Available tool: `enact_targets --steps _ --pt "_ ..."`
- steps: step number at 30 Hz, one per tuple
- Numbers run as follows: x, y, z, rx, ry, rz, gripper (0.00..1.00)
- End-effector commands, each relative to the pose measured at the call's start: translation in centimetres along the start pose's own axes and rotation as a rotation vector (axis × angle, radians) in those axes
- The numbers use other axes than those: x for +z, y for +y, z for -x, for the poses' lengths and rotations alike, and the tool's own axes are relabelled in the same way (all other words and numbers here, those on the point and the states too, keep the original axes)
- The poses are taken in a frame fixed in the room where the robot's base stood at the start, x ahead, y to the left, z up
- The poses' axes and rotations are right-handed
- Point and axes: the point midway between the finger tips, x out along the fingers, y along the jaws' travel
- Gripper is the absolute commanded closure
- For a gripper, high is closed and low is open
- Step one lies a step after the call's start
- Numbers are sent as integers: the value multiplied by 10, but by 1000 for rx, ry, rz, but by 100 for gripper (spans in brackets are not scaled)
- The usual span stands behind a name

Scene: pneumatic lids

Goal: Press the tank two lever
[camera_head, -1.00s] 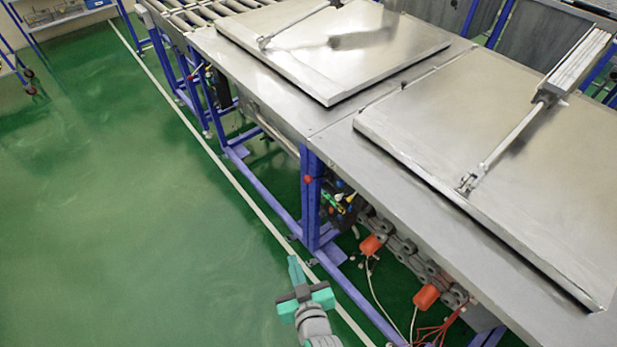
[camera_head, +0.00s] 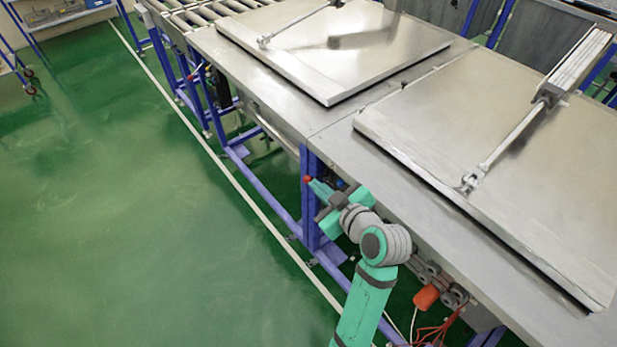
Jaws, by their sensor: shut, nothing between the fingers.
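A lever with a red ball knob (camera_head: 308,179) is at the blue frame post under the tank table's front edge, near the seam between the two tanks. My green and grey gripper (camera_head: 318,187) is shut and empty. Its fingertips are right at the red knob in the picture; I cannot tell whether they touch it. The near tank lid (camera_head: 515,150) and the far tank lid (camera_head: 330,50) both lie down on the steel table. No label shows which tank is number two. My arm hides the valves and hoses behind the post.
The steel table edge (camera_head: 400,235) overhangs close above my gripper and arm. An orange-red part (camera_head: 427,297) and loose cables hang at the lower right. The green floor (camera_head: 130,220) on the left is clear.

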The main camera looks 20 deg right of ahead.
Motion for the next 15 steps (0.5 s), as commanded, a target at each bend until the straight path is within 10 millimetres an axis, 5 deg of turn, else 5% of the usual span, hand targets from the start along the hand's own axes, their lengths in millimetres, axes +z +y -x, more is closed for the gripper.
enact_targets --steps 15 --pt "-8 13 7 -13 1 38 100"
